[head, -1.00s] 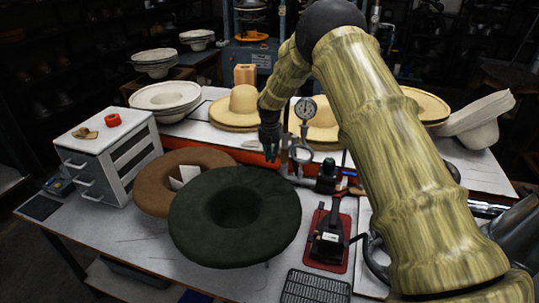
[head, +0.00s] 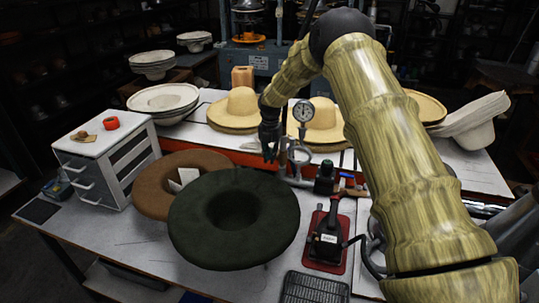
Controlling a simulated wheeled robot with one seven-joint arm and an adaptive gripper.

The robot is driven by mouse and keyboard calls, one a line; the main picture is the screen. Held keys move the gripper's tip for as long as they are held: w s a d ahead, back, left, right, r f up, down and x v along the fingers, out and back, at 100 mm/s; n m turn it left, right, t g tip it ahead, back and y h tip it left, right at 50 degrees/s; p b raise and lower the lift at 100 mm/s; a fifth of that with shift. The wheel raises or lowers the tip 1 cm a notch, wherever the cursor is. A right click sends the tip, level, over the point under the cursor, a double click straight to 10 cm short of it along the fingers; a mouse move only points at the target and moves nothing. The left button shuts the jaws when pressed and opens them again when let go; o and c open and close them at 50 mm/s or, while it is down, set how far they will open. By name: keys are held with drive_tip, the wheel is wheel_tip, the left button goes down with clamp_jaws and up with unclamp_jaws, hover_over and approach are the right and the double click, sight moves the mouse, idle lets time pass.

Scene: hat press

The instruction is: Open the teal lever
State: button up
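My gripper (head: 269,150) is small and dark in the head view, pointing down at the left side of the metal pipe assembly (head: 292,158) with the round pressure gauge (head: 303,111). I cannot make out the teal lever; it may be hidden behind or beside the fingers. The fingers are too small and dark to tell whether they are open, shut or touching anything.
A dark green hat (head: 272,225) and a brown hat (head: 150,195) lie in front on the table. A black device on a red base (head: 327,240) and a dark bottle (head: 324,177) stand right of them. Straw hats (head: 236,108) line the back.

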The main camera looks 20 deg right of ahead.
drive_tip(key=shift+o, duration=1.3)
drive_tip(key=shift+r, duration=0.15)
drive_tip(key=shift+w+r, duration=0.1)
drive_tip(key=shift+r, duration=0.2)
wheel_tip(320, 180, up, 11)
drive_tip(key=shift+d+r, duration=0.1)
